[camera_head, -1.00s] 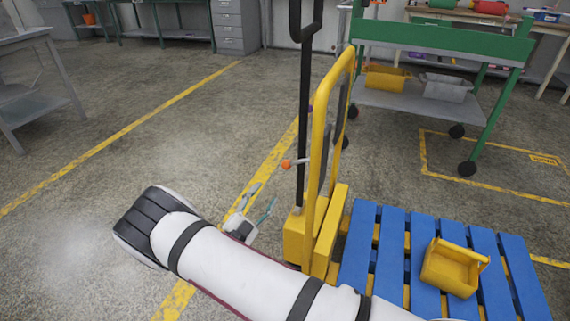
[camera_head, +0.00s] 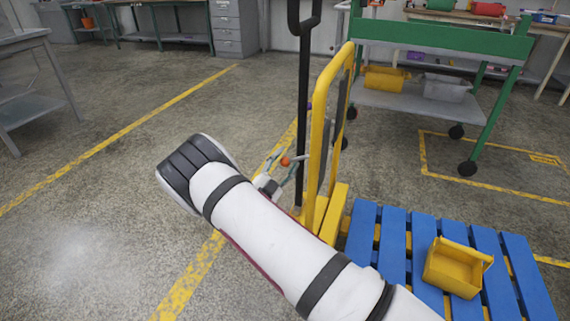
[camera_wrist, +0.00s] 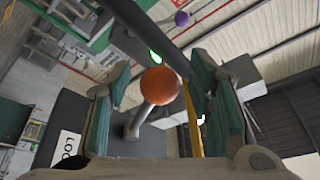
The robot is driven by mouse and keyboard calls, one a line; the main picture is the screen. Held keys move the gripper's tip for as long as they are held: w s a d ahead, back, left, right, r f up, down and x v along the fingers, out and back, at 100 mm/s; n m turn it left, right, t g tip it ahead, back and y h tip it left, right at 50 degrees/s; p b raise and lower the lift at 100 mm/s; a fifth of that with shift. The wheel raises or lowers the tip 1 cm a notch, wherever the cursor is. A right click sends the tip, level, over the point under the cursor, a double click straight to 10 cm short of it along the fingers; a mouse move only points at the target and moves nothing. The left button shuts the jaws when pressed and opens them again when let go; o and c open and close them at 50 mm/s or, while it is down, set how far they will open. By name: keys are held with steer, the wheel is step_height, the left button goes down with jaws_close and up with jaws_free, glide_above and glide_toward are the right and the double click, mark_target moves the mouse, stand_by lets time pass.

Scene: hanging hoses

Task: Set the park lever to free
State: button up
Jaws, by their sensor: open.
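The lever has an orange ball knob (camera_head: 285,161) and sticks out to the left of the yellow upright frame (camera_head: 318,130) of a hand truck. In the wrist view, the orange knob (camera_wrist: 160,86) and its grey stem (camera_wrist: 140,120) appear between the green-padded fingers. My gripper (camera_head: 280,172) is open at the knob, with a finger on either side. In the wrist view, I see gaps between my gripper (camera_wrist: 158,97) and the knob on both sides. My forearm partly hides the gripper and the truck's base in the head view.
A black pull handle (camera_head: 304,90) stands behind the knob. A blue pallet (camera_head: 392,240) with a yellow bin (camera_head: 455,268) lies at right. A green wheeled rack (camera_head: 440,40) stands behind. A purple ball (camera_wrist: 181,18) shows in the wrist view.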

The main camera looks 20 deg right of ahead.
jaws_close()
steer(key=shift+r, duration=0.1)
steer(key=shift+w+a+r+m+g+p, duration=0.1)
steer(key=shift+a+r+m+g+p, duration=0.15)
steer(key=shift+r+m+p, duration=0.25)
steer(key=shift+w+a+r+m+g+p, duration=0.1)
steer(key=shift+r+m+g+p, duration=0.2)
steer(key=shift+m, duration=0.3)
steer(key=r+m+p, duration=0.2)
steer(key=r+m+g+p, duration=0.1)
steer(key=r+m, duration=0.1)
steer(key=r+m+g+p, duration=0.1)
steer(key=r+m+p, duration=0.1)
steer(key=m, duration=0.1)
steer(key=shift+w+a+r+g+p, duration=0.1)
steer(key=shift+w+a+g+p, duration=0.15)
steer(key=shift+p, duration=0.1)
steer(key=shift+s+d+r+m+g+y+p, duration=0.15)
steer(key=shift+r+m+g+p, duration=0.05)
steer(key=shift+r+m+p, duration=0.4)
steer(key=shift+s+d+r+m+g+y+p, duration=0.1)
steer(key=shift+r+m+g+y+p, duration=0.1)
steer(key=shift+r+m+p, duration=0.35)
steer(key=shift+s+d+r+m+y+p, duration=0.15)
steer(key=shift+d+r+m+p, duration=0.1)
steer(key=shift+r+m+p, duration=0.3)
steer(key=shift+s+d+r+m+y+p, duration=0.1)
steer(key=shift+d+r+m+p, duration=0.15)
steer(key=shift+m+p, duration=0.35)
